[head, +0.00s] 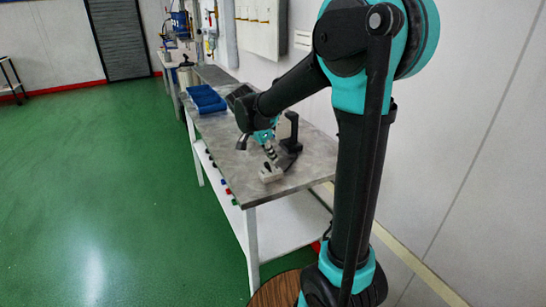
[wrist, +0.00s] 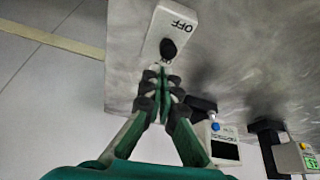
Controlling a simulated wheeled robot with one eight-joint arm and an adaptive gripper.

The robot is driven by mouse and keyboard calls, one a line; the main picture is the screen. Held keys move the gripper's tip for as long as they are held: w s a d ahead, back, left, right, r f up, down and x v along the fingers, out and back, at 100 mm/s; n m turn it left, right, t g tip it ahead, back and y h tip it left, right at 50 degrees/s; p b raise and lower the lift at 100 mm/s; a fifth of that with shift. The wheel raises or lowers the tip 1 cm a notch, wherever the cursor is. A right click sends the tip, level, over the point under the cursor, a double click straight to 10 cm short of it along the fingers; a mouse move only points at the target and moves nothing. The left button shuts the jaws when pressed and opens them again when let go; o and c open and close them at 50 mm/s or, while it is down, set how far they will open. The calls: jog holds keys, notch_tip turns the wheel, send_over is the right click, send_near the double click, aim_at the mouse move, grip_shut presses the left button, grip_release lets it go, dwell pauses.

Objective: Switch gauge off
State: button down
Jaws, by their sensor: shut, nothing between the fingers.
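A small white switch box (wrist: 178,22) marked OFF, with a black round knob (wrist: 169,48), sits on the grey metal table in the wrist view. In the head view the pale box (head: 271,175) is near the table's front end. My gripper (wrist: 161,80) is shut and empty, its fingertips just short of the knob in the picture; I cannot tell whether they touch it. In the head view my gripper (head: 270,153) points down at the box. A device with a dark display and a blue button (wrist: 222,142) stands to the right in the wrist view.
A second device with a yellow-and-red button (wrist: 296,158) is at the wrist view's right edge. In the head view, a black upright stand (head: 291,130) is close beside my gripper. A blue tray (head: 206,99) lies farther back on the table (head: 312,172). Green floor is clear at left.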

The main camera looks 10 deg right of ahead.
jog(key=shift+r, duration=0.1)
jog(key=shift+r, duration=0.7)
jog(key=shift+w+d+r, duration=0.15)
jog(key=shift+w+d, duration=0.05)
jog(key=shift+d, duration=0.15)
jog(key=v, duration=0.9)
jog(key=shift+w+a+r, duration=0.2)
jog(key=shift+r, duration=0.05)
